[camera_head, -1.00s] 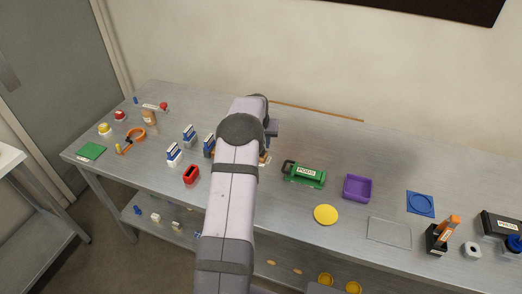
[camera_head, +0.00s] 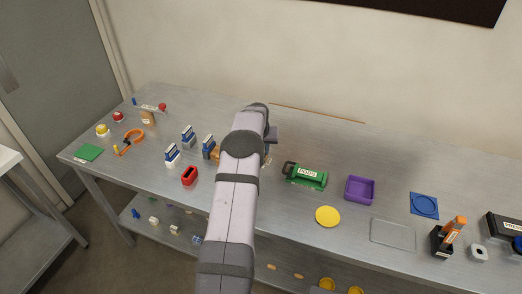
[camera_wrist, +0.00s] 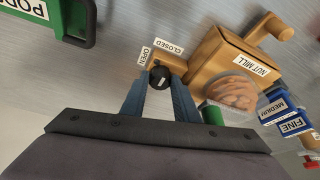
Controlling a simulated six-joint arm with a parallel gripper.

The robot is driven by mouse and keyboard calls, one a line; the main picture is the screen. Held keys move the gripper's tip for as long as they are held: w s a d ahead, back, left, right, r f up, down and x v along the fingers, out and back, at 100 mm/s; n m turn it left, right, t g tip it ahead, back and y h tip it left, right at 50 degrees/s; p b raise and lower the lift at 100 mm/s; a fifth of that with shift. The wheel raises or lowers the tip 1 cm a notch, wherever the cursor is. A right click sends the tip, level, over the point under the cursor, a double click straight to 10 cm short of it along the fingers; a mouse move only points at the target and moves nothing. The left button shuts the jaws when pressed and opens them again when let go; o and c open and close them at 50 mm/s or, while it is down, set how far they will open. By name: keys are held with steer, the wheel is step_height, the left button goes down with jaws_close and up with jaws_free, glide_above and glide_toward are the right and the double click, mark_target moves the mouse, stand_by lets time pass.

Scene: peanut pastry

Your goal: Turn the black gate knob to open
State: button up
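The black gate knob (camera_wrist: 160,77) sits on the tan nut mill (camera_wrist: 232,65), beside small OPEN (camera_wrist: 144,56) and CLOSED (camera_wrist: 169,46) labels. It carries a small pale mark, but I cannot read its exact setting. My gripper (camera_wrist: 160,84) has its two blue fingers on either side of the knob, tips level with it. The gap is about as wide as the knob, and I cannot tell whether the fingers touch it.
A green PODS box (camera_head: 306,175) stands right of the mill, with a purple tray (camera_head: 360,190) and yellow disc (camera_head: 327,216) beyond. Blue-and-white labelled blocks (camera_wrist: 292,123) stand close to the mill. A red holder (camera_head: 190,176) is left of my arm.

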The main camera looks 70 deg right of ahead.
steer(key=c, duration=0.4)
steer(key=n, duration=0.1)
steer(key=n+t+b, duration=0.1)
steer(key=shift+s+d+f+n, duration=0.1)
steer(key=shift+s+n, duration=0.05)
steer(key=shift+n, duration=0.55)
